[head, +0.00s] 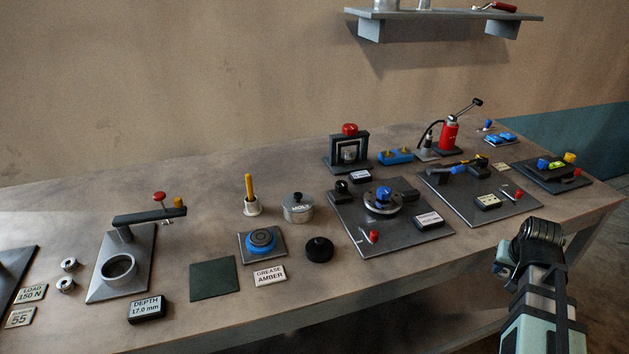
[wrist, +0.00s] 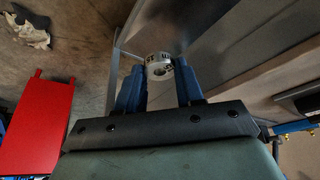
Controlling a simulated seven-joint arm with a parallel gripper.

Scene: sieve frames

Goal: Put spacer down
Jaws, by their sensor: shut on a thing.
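My gripper (wrist: 158,78) shows in the wrist view with its two blue fingers shut on a spacer (wrist: 158,62), a short pale metal ring with dark marks on its side. The spacer sits between the fingertips, in the air off the edge of a grey surface. In the head view my arm rises at the lower right, in front of the bench's front edge; fingers and held spacer cannot be made out there. Two similar metal rings (head: 69,264) lie on the bench at the left, next to the LOAD 150 N plate (head: 31,293).
The bench (head: 215,320) carries a lever press (head: 125,270), a dark green mat (head: 214,279), a DEPTH 17.0 mm display (head: 147,308), a blue-ringed grease pad (head: 261,242), a MOLY pot (head: 298,208) and plates with fixtures. In the wrist view a red object (wrist: 38,125) is at left.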

